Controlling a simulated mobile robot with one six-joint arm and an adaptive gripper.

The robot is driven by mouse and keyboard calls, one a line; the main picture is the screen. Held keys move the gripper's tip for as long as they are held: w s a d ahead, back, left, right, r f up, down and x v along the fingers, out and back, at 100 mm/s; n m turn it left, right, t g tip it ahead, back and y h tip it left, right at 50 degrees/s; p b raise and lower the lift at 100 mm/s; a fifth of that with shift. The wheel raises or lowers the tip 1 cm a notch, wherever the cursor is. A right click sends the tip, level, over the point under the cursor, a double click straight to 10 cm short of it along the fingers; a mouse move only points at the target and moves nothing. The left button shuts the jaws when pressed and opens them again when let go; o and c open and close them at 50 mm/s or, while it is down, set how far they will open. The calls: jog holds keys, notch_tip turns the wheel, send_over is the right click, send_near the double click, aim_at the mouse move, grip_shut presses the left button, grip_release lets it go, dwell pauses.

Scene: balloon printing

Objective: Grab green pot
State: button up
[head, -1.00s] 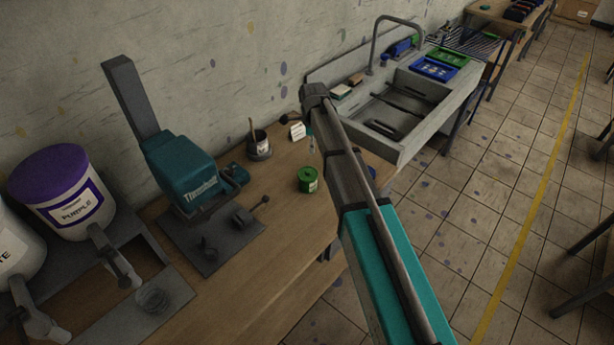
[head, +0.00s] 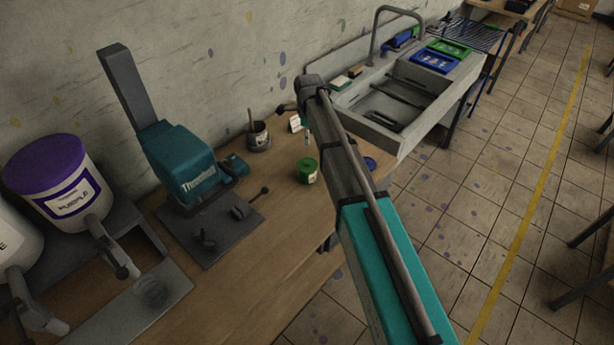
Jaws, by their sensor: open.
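The green pot (head: 307,171) stands upright on the wooden table, left of my arm, with a green lid and a pale label on its side. Its top and front are in clear view. My arm reaches up from the lower right, and its far joint is above and behind the pot in the picture. I cannot make out my gripper's fingers; they appear hidden behind the arm. Nothing is seen touching the pot.
A teal press (head: 185,165) stands left of the pot, with small dark tools on its mat. A dark cup (head: 259,140) and white card (head: 295,123) are behind. A blue lid (head: 370,163) is partly hidden by my arm. A sink (head: 395,115) lies beyond.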

jog(key=b, duration=0.6)
send_over(308, 162)
jog(key=shift+s+f, duration=0.1)
jog(key=shift+f, duration=3.25)
jog(key=shift+a+f+b, duration=0.1)
jog(key=shift+f+b, duration=2.45)
jog(key=shift+b, duration=0.05)
grip_shut()
